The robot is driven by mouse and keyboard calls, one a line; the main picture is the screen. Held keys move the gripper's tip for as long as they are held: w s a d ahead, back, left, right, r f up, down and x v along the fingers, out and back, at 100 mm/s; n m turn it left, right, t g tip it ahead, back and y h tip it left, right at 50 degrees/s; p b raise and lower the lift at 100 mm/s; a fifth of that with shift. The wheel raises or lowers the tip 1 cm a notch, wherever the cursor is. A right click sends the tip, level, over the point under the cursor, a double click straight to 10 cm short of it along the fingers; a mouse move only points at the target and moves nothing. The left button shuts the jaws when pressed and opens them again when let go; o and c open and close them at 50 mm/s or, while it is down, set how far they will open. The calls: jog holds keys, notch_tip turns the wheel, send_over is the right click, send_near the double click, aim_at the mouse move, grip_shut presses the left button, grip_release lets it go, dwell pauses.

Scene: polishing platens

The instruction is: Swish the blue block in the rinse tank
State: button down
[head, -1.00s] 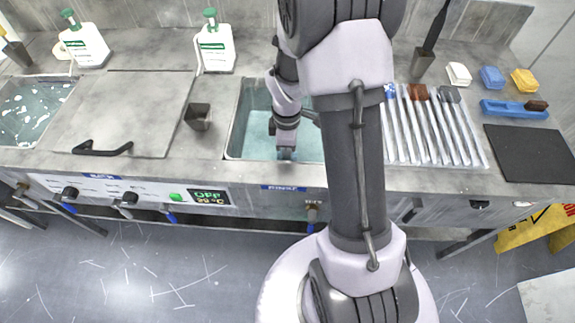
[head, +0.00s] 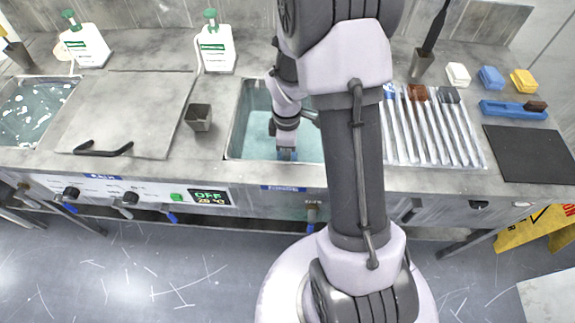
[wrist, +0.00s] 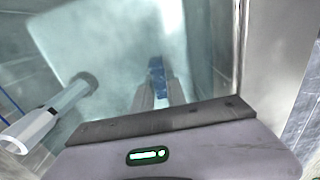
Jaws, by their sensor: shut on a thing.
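The rinse tank (head: 240,125) is the open basin of pale blue-green water in the middle of the bench. My gripper (head: 287,157) points down inside it, near its front side. In the wrist view, my gripper (wrist: 157,90) is shut on the blue block (wrist: 157,70), which shows as a small dark blue piece between the fingertips. The tank floor and walls (wrist: 204,45) surround it. The block's lower end and its exact depth in the water are hard to tell.
A pale pipe or spout (wrist: 50,112) is at the left in the wrist view. A grey lidded panel (head: 125,110) and a dark cup (head: 198,117) stand left of the tank. A rack of long strips (head: 440,135) lies right of it, beyond my arm.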

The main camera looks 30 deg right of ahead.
notch_tip(320, 180, up, 14)
jog(key=p, duration=1.2)
jog(key=shift+r, duration=0.15)
dwell(0.6)
